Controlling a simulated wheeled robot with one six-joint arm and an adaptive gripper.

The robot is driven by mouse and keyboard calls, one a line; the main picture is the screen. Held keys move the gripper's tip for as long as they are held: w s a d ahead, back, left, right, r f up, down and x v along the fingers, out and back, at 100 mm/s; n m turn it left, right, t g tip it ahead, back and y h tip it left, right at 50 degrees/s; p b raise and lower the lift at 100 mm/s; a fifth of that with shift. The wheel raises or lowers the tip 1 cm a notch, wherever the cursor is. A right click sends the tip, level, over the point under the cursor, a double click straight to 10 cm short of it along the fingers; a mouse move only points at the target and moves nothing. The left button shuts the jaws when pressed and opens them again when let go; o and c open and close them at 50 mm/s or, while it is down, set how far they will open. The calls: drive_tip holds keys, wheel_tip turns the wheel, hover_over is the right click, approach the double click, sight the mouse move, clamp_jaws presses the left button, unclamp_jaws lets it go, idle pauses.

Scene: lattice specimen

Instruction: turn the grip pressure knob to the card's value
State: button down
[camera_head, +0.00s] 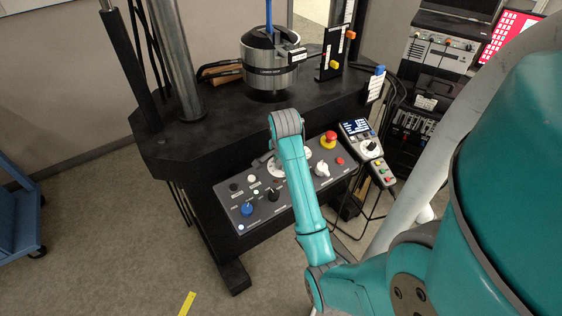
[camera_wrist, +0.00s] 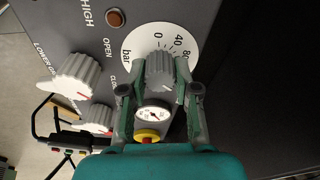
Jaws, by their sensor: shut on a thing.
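The grip pressure knob (camera_wrist: 160,67) is a grey ribbed knob in front of a white round dial (camera_wrist: 133,45) marked bar, 0, 40 and 80. My gripper (camera_wrist: 160,84) is shut on this knob, with one finger on each side in the wrist view. Where the knob's pointer stands on the scale is not clear. A small round gauge (camera_wrist: 153,113) with a needle shows between the fingers. In the head view the white dial (camera_head: 268,166) is partly hidden by my arm.
A handheld pendant (camera_head: 366,145) hangs at right.

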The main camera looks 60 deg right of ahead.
drive_tip(key=shift+m, duration=0.3)
idle(0.4)
drive_tip(key=c, duration=0.8)
unclamp_jaws()
drive_tip(key=shift+c, duration=0.2)
